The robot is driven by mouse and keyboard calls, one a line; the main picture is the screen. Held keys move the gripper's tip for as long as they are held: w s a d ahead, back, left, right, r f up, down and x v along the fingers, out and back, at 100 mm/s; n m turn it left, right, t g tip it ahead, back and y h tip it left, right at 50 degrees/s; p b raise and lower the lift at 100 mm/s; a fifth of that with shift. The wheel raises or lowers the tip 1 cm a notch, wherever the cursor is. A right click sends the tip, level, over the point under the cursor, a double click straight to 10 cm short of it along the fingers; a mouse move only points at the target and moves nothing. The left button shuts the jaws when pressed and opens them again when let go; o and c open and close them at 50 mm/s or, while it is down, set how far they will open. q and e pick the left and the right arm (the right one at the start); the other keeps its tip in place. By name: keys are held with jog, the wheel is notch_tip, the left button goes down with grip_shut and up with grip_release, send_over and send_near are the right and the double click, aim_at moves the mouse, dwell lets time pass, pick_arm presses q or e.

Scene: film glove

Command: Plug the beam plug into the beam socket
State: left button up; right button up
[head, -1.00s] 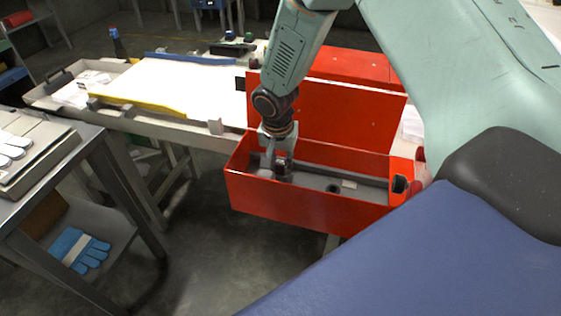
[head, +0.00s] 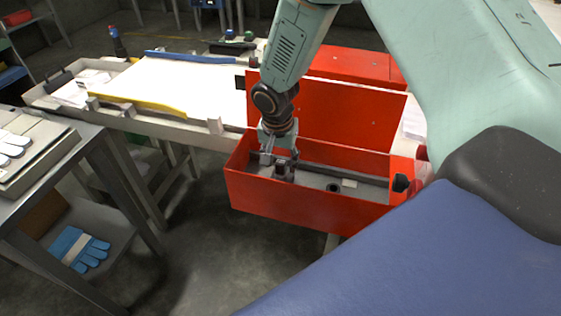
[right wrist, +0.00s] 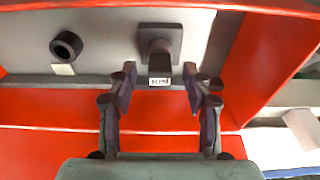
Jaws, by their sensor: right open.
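A dark block with a small white label, which looks like the beam plug (right wrist: 160,76), stands on a dark square base (right wrist: 173,34) in the red box. The label's lettering is too small to read surely. My right gripper (right wrist: 160,82) is open, with one finger on each side of the block and gaps on both sides. In the head view the right gripper (head: 279,158) points down into the left part of the box. A dark hollow round fitting (head: 332,187), possibly the beam socket, stands apart on the box floor; it also shows in the right wrist view (right wrist: 66,45). My left gripper is not in view.
The red box (head: 290,205) has raised walls around the gripper, and its red lid (head: 340,115) stands up behind. A pale plate (head: 349,183) lies beside the round fitting. A bench with a white sheet (head: 190,85) is behind left. Gloves (head: 80,248) lie on a lower shelf.

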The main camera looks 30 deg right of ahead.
notch_tip(320, 180, up, 11)
jog(key=s+a, duration=0.1)
jog(key=shift+a, duration=0.15)
jog(key=shift+s, duration=0.1)
